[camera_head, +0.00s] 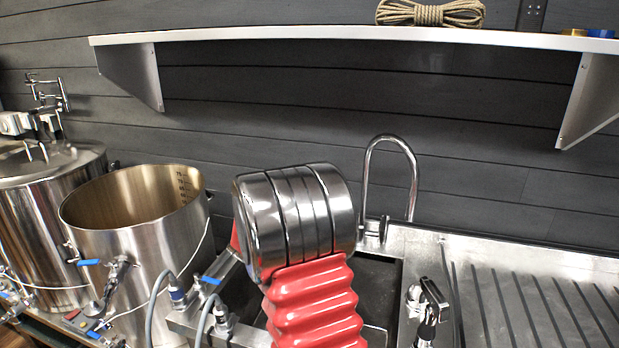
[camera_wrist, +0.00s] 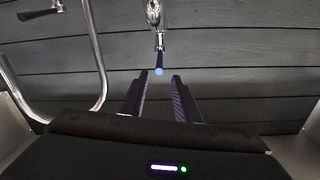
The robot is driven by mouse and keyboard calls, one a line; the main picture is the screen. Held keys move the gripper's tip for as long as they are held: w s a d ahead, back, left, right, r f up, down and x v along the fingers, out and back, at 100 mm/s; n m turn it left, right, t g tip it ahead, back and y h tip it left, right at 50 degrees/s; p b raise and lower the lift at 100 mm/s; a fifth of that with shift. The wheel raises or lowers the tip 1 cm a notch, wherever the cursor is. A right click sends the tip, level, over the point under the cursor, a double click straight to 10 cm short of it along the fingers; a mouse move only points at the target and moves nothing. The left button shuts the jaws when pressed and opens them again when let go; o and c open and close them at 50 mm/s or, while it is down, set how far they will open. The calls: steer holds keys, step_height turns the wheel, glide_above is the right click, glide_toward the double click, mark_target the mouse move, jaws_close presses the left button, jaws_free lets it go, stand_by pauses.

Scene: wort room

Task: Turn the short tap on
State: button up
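In the wrist view, a chrome tap-like fitting (camera_wrist: 155,15) with a blue tip (camera_wrist: 159,71) hangs at the top centre; I take it for the short tap. My gripper (camera_wrist: 161,77) is open, its two dark fingers pointing at the blue tip, which shows in line with the gap between them. No contact is visible, and the depth is hard to judge. In the head view my arm hides my fingers, and I cannot make out this fitting for certain. A tall gooseneck tap (camera_head: 367,175) stands behind the sink; a curved chrome pipe (camera_wrist: 100,70) shows left in the wrist view.
A chrome fitting with a black handle (camera_head: 432,297) stands at the sink's right front. A blue-levered valve (camera_head: 211,280) is left of my arm. Steel kettles (camera_head: 150,250) stand left, a ribbed drainboard (camera_head: 540,300) right. A white shelf (camera_head: 350,34) with rope (camera_head: 430,13) is above.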

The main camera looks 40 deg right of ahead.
steer(key=x, duration=1.3)
steer(key=shift+w+d+f, duration=0.1)
steer(key=shift+w+d, duration=0.05)
steer(key=shift+d, duration=0.1)
jaws_close()
